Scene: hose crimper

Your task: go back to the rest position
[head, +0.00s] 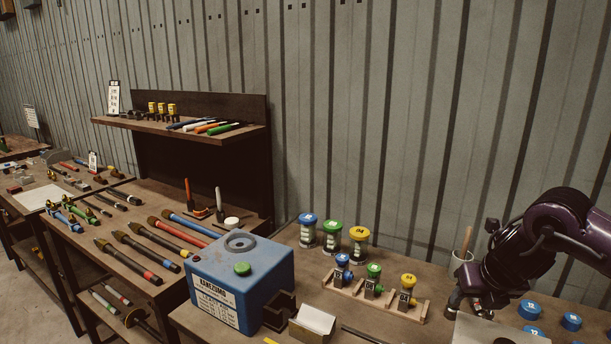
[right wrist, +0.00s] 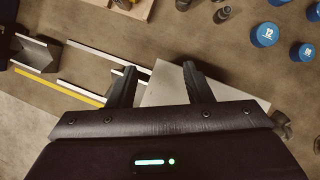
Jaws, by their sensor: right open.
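My right gripper (right wrist: 157,70) is open in the right wrist view, with nothing between its two fingers. It is over the brown workbench, and a pale flat plate (right wrist: 163,93) lies below and between the fingers. In the head view my right arm comes in from the right and bends down, with the dark gripper (head: 464,298) low over the right part of the bench (head: 300,262). The fingertips are hard to make out there. My left gripper is not in view.
A blue crimping machine (head: 240,282) stands on the bench. A wooden rack (head: 372,303) holds fittings with blue, green and yellow tops; three capped jars (head: 331,240) stand behind. Blue caps (right wrist: 265,34) lie at the right. A metal channel (right wrist: 37,52) lies left of the gripper.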

